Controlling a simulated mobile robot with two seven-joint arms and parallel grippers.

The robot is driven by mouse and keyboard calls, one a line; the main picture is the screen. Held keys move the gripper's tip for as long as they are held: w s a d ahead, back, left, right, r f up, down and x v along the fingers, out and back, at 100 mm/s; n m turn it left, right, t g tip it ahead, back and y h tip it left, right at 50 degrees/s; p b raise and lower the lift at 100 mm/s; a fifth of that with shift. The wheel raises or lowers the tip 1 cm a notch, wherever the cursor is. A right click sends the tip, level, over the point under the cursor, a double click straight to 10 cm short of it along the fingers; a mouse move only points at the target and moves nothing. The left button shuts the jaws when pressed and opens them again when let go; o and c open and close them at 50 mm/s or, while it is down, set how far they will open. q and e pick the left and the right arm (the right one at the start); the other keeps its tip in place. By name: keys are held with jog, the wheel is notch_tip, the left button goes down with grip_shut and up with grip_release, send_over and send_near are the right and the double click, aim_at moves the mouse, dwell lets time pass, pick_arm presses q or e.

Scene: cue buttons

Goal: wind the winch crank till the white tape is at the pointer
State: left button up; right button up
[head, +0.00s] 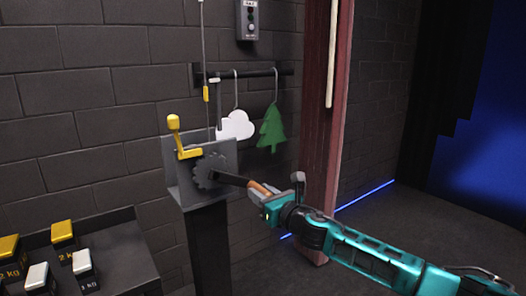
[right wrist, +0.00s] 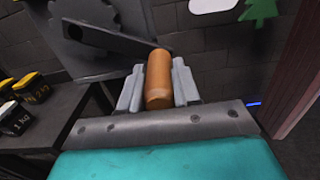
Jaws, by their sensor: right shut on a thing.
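The winch (head: 172,180) stands on a dark post, with a toothed wheel (head: 207,172) on its face. Its black crank arm (head: 229,179) points right and slightly down and ends in an orange-brown handle (head: 262,188). My right gripper (head: 268,191) is shut on this handle; in the right wrist view the handle (right wrist: 159,82) sits between both fingers. A thin rope (head: 203,40) runs up the wall from the winch. A yellow mark (head: 206,93) shows on it, beside a small pale piece (head: 214,80). I cannot tell the white tape or pointer surely. My left gripper is out of view.
A yellow lever (head: 174,123) sticks up on the winch. A white cloud (head: 236,125) and a green tree (head: 271,128) hang from a rail behind. Yellow and white weights stand on a dark table (head: 122,248) at lower left. A reddish post (head: 325,130) rises right of the winch.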

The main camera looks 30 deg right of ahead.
jog(key=a+f+b, duration=0.2)
jog(key=a+f, duration=0.1)
jog(key=a, duration=0.1)
jog(key=shift+s+f, duration=0.15)
jog(key=shift+f, duration=0.2)
